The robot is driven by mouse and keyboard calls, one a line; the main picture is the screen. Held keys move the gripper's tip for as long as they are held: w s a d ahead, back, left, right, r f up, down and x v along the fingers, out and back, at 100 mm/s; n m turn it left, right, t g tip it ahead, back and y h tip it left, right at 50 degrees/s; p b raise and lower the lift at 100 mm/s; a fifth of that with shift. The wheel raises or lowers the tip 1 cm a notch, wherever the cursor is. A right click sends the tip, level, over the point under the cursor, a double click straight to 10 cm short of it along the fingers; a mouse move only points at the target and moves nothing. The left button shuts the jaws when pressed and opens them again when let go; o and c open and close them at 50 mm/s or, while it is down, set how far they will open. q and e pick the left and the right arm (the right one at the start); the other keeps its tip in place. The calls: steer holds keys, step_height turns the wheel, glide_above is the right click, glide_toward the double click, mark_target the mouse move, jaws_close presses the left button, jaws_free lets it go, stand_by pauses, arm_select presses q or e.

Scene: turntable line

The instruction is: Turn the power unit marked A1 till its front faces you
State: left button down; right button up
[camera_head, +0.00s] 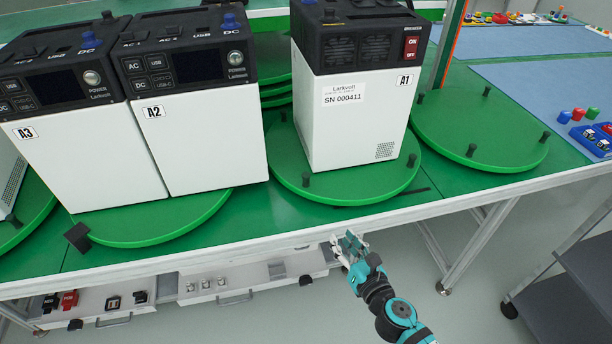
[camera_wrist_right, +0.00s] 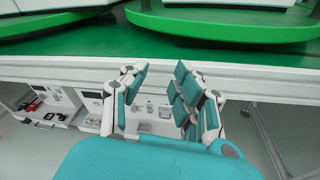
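The power unit marked A1 (camera_head: 350,120) stands upright on a round green turntable (camera_head: 345,191) with short black pegs at its rim. The face toward me has dark vents, a red ON/OFF breaker and a serial label; no screen shows on it. A turntable edge also shows at the top of the right wrist view (camera_wrist_right: 225,27). My right gripper (camera_head: 348,243) is below and in front of the table edge, apart from the turntable and unit. In its wrist view (camera_wrist_right: 160,80) the fingers are spread with nothing between them. My left gripper is not in view.
Units A2 (camera_head: 205,145) and A3 (camera_head: 85,165) stand together on a turntable at left, screens toward me. An empty turntable (camera_head: 480,140) lies right of A1. The white table edge (camera_head: 260,254) runs between my right gripper and the turntables. A dark shelf cart (camera_head: 570,265) stands right.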

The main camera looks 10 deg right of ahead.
step_height(320, 180, up, 8)
steer(key=a+f+n+t+y, duration=0.1)
steer(key=a+n, duration=0.1)
steer(key=n, duration=0.2)
steer(key=p, duration=0.1)
glide_toward(308, 178)
steer(key=x, duration=0.9)
steer(key=shift+w+a, duration=0.1)
steer(key=shift+w, duration=0.15)
steer(key=shift+x, duration=0.75)
steer(key=shift+r, duration=0.1)
jaws_close()
